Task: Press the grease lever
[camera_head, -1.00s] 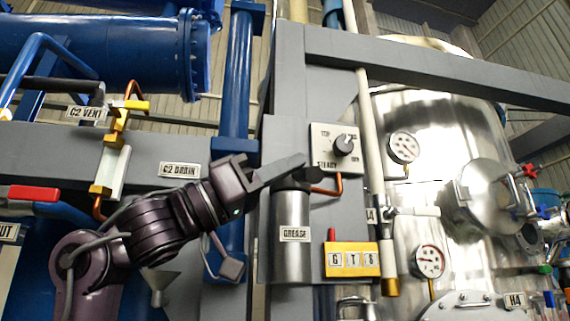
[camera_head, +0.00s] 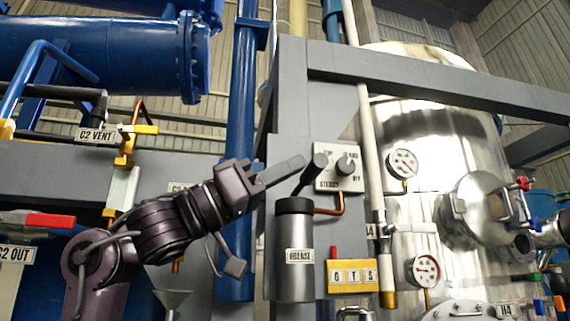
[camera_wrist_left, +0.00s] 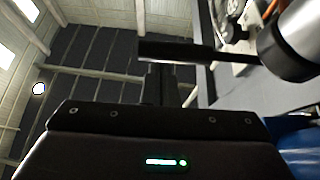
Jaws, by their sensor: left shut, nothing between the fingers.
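In the left wrist view, the cylinder (camera_wrist_left: 303,35) is at upper right, and a dark bar that looks like the lever (camera_wrist_left: 205,51) runs across beyond the fingers (camera_wrist_left: 160,82). My right gripper is out of view.
A STEADY dial panel (camera_head: 340,183) is right behind the lever knob. A yellow block (camera_head: 353,277) labelled G T S is right of the cylinder. A blue pipe (camera_head: 240,100) stands behind my left gripper. A steel vessel (camera_head: 430,130) with gauges fills the right.

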